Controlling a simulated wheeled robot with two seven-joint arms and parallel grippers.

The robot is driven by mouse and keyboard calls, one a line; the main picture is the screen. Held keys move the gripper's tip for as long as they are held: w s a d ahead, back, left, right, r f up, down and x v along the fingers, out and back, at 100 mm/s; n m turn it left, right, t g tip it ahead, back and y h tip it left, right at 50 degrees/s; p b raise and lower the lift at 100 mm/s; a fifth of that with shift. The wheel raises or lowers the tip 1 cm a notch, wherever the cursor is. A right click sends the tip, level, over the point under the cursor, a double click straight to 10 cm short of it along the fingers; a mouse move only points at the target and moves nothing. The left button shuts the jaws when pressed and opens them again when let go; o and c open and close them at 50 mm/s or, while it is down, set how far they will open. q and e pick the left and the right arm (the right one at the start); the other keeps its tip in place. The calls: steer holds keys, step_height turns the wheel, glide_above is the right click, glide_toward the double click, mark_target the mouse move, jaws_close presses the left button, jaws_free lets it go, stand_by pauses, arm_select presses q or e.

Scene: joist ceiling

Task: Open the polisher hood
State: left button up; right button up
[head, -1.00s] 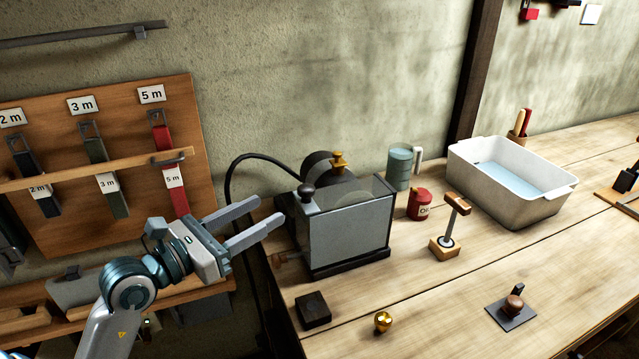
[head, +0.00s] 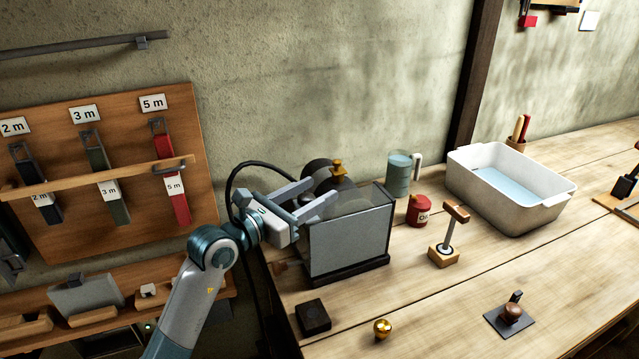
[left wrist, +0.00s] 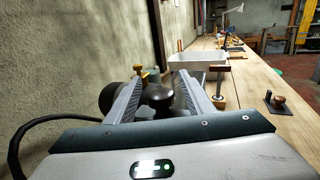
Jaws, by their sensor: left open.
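The polisher (head: 346,246) is a grey box on a dark base at the left end of the bench, with a brass fitting on top and a see-through hood (head: 372,196), which looks down. My left gripper (head: 322,192) is at the polisher's upper left, fingers open and pointing right over it. In the left wrist view a dark round knob (left wrist: 158,96) stands between the two open fingers of the gripper (left wrist: 160,82). I cannot tell whether either finger touches it. My right gripper is not in view.
A blue-grey mug (head: 399,174), a red can (head: 418,210) and a wooden-handled tool on a block (head: 445,248) stand right of the polisher. A dark block (head: 313,317) and a brass knob (head: 382,329) lie in front. A white basin (head: 510,203) holds water.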

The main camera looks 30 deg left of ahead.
arm_select(q)
steer(key=shift+x, duration=1)
steer(key=shift+c, duration=0.6)
jaws_close()
